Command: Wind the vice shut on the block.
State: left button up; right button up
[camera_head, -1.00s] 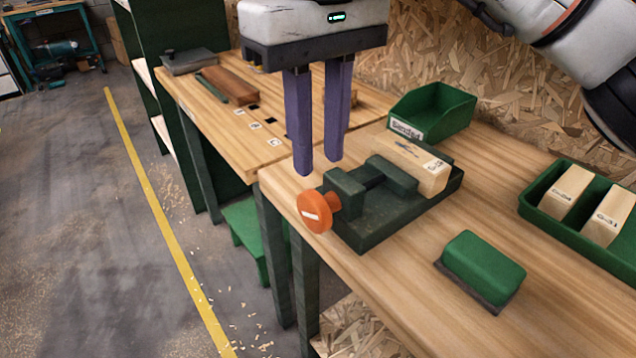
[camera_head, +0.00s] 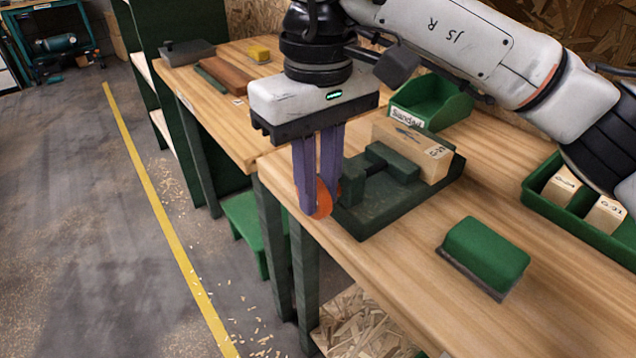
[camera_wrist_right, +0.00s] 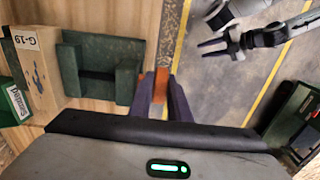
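The dark green vice (camera_head: 385,205) sits at the bench's near left corner. A pale wooden block (camera_head: 412,150) stands at its far end, beside the inner jaw; it also shows in the wrist view, marked G-19 (camera_wrist_right: 38,75). I cannot tell whether the jaw touches it. The vice's orange handle (camera_head: 323,200) faces the bench edge. My right gripper (camera_head: 318,205) points down with one purple finger on each side of the handle, closed against it. The wrist view shows the handle (camera_wrist_right: 160,86) filling the gap. My left gripper (camera_wrist_right: 212,48) is open and empty, away over the floor.
A green-topped brush or sanding block (camera_head: 485,255) lies on the bench to the right. A green bin labelled Sanded (camera_head: 440,105) stands behind the vice. A green tray (camera_head: 590,225) with wooden blocks is at far right.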

jog(key=shift+s+d+f+t+y+b, duration=0.15)
jog(key=shift+f+t+y+b, duration=0.55)
jog(key=shift+b, duration=1.45)
grip_shut()
jog(key=shift+r+t+b, duration=0.2)
jog(key=shift+t+b, duration=0.2)
jog(key=shift+b, duration=0.25)
jog(key=t+y+b, duration=0.1)
jog(key=b, duration=0.1)
jog(key=shift+s+d+f+b, duration=0.1)
jog(key=shift+s+b, duration=0.05)
jog(key=shift+b, duration=0.2)
jog(key=shift+s+t+y+b, duration=0.1)
jog(key=shift+t+y+b, duration=0.3)
jog(key=shift+t+b, duration=0.5)
jog(key=shift+d+b, duration=0.1)
jog(key=shift+b, duration=0.5)
jog(key=shift+y+b, duration=0.3)
pick_arm(q)
notch_tip(320, 180, down, 7)
jog(key=w+d+h+b, duration=0.1)
jog(key=d, duration=0.1)
jog(key=shift+d, duration=0.25)
pick_arm(e)
jog(key=shift+r+t, duration=0.2)
jog(key=shift+t, duration=0.2)
pick_arm(q)
jog(key=shift+w, duration=0.1)
